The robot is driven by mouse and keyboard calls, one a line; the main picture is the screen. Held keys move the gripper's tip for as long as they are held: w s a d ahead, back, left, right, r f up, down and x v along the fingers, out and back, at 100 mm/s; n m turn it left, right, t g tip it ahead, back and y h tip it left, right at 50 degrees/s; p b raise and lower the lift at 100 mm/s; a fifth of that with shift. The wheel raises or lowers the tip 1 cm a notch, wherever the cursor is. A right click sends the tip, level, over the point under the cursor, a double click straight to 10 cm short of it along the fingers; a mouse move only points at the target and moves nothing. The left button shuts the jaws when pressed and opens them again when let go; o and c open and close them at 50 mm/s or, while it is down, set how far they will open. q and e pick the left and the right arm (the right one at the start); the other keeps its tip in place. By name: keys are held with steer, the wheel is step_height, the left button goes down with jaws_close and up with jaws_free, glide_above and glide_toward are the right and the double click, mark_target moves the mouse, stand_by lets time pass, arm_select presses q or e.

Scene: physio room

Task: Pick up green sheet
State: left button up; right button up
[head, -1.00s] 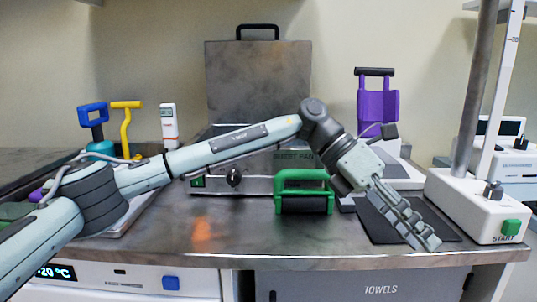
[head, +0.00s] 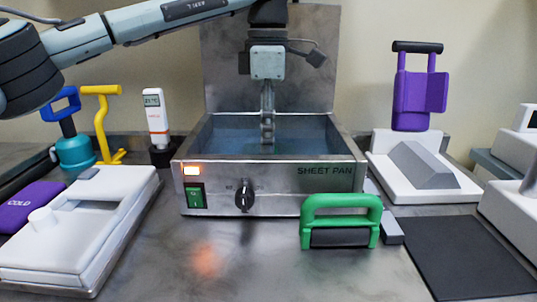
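I do not see a green sheet that I can make out in the head view. The open metal sheet pan (head: 335,178) stands mid-counter with bluish water or a bluish inside, its lid (head: 222,70) upright behind. My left gripper (head: 267,144) points straight down into the pan, its fingertips near the surface. Its fingers show edge-on, so I cannot tell whether they are open or shut, and no held thing shows. The pan's front wall hides its floor. My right gripper is not in view.
A green-handled block (head: 341,203) stands before the pan's right front. A white tray device (head: 70,235) and purple cold pack (head: 27,207) lie left. A purple holder (head: 415,95), white stand (head: 395,188) and black mat (head: 465,257) are at right. The front middle counter is clear.

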arm_select(q)
steer(key=f, duration=0.4)
steer(key=shift+w+d+f, duration=0.1)
steer(key=shift+w+d, duration=0.05)
steer(key=shift+w, duration=0.05)
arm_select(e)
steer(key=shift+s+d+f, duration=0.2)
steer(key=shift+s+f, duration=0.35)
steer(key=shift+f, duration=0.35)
arm_select(q)
steer(key=shift+c, duration=0.5)
jaws_close()
